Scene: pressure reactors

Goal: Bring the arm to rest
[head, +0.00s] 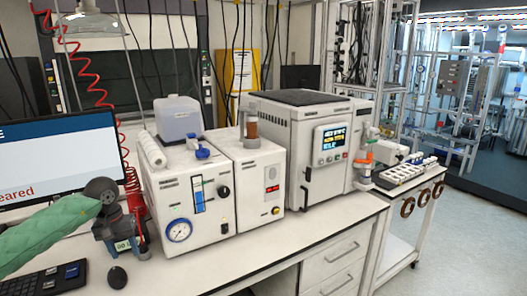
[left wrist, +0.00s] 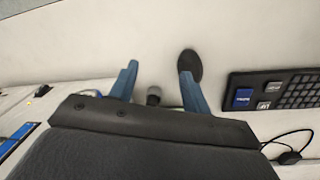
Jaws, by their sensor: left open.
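My left gripper (head: 125,247) hangs down from my green-sleeved arm at the left of the head view, above the white bench in front of the monitor. In the left wrist view its two blue fingers (left wrist: 158,73) are spread apart. Nothing is held between them. A small grey round thing (left wrist: 153,95) shows between the fingers; I cannot tell what it is. The black mouse (head: 117,277) lies on the bench near the gripper and shows beyond one fingertip in the left wrist view (left wrist: 190,64). My right gripper is not in view.
A keyboard (head: 45,285) lies at the front left, below the monitor (head: 60,160). White instrument boxes (head: 190,190) with a gauge stand right of the gripper. A larger analyser (head: 320,160) stands beyond them. The bench front (head: 250,258) is clear.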

